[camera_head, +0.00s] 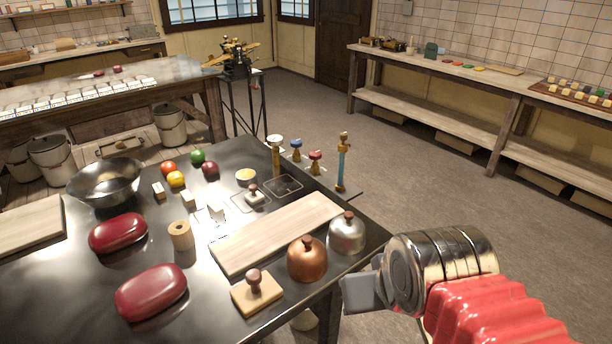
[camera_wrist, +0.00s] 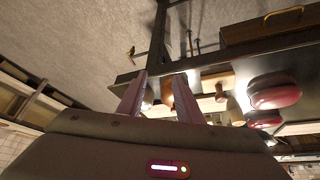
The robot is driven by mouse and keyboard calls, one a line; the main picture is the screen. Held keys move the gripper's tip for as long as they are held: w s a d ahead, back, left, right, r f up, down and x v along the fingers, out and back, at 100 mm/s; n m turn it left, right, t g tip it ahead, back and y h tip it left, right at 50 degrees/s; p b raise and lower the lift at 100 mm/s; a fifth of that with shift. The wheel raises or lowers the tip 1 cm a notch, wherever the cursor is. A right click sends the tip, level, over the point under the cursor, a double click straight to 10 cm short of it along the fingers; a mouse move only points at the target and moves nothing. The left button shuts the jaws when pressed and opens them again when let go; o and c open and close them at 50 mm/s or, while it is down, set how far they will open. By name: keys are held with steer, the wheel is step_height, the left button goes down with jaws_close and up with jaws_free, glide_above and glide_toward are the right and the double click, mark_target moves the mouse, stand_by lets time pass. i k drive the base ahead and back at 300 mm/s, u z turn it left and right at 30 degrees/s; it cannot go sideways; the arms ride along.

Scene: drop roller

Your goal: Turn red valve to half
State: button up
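The red valve (camera_head: 315,156) is a small red knob on a brass stem in the head view. It stands at the far right edge of the dark table, between a blue valve (camera_head: 297,143) and a turquoise upright pipe (camera_head: 343,165). The angle of its handle is too small to read. My gripper (camera_head: 358,291) is at the lower right, off the table's near right edge and well apart from the valve. In the wrist view my gripper (camera_wrist: 160,84) shows two fingers spread with a gap and nothing clearly held. I cannot make out the red valve there.
A copper dome (camera_head: 307,260), a steel dome (camera_head: 346,233) and a wooden board (camera_head: 272,236) lie between my gripper and the valves. A white-topped valve (camera_head: 276,141) stands left of the blue one. Open floor (camera_head: 420,170) lies right of the table.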

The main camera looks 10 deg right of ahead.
mark_target(315, 156)
steer(key=z, duration=1.4)
steer(key=i, duration=2.6)
